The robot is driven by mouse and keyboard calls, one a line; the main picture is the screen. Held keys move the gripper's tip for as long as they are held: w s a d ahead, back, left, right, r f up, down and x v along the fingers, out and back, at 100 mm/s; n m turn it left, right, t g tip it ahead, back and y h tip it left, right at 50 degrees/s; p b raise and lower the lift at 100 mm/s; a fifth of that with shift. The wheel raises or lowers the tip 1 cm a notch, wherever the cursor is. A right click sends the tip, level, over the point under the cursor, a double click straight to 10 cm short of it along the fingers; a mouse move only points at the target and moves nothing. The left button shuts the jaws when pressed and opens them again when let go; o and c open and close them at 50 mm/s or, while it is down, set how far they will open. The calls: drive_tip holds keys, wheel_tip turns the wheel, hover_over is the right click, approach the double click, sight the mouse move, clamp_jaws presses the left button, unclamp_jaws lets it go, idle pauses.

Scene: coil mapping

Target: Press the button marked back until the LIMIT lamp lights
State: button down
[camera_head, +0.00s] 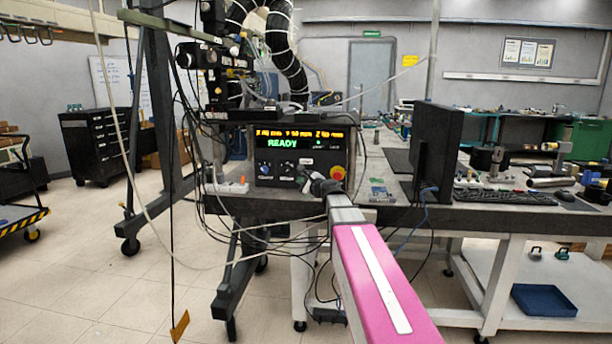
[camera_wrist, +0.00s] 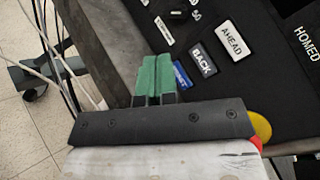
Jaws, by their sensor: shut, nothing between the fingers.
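The control box (camera_head: 262,158) stands on the bench, its display showing green READY under a row of yellow figures. In the wrist view, the dark button marked BACK (camera_wrist: 202,59) sits between the white AHEAD button (camera_wrist: 232,40) and a blue button (camera_wrist: 181,76). My gripper (camera_wrist: 153,75) has green fingertips held together with nothing between them. In the picture they are left of the blue button and apart from BACK. In the head view, my gripper (camera_head: 318,184) is in front of the box's lower edge and hides part of it. I cannot make out the LIMIT lamp.
A red stop knob on a yellow base (camera_head: 338,173) is at the box's lower right. A monitor (camera_head: 437,145) stands on the bench to the right. Loose cables hang below the bench front. White labels and small knobs (camera_wrist: 167,40) lie above the fingertips in the wrist view.

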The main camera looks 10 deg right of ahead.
drive_tip(key=shift+w+d, duration=0.4)
drive_tip(key=shift+w, duration=0.85)
drive_tip(key=shift+w+d, duration=0.4)
drive_tip(key=shift+w, duration=0.9)
drive_tip(key=shift+w+d, duration=0.4)
drive_tip(key=shift+w, duration=0.85)
drive_tip(key=shift+w, duration=0.1)
drive_tip(key=shift+w+d, duration=0.15)
drive_tip(key=shift+w, duration=0.15)
drive_tip(key=shift+w+d, duration=0.15)
drive_tip(key=shift+w, duration=0.25)
drive_tip(key=shift+s, duration=0.1)
drive_tip(key=shift+s+a, duration=0.3)
drive_tip(key=shift+s, duration=0.4)
drive_tip(key=shift+s, duration=0.1)
drive_tip(key=s, duration=0.1)
drive_tip(key=s+a, duration=0.1)
drive_tip(key=s, duration=0.2)
drive_tip(key=shift+s+a, duration=0.25)
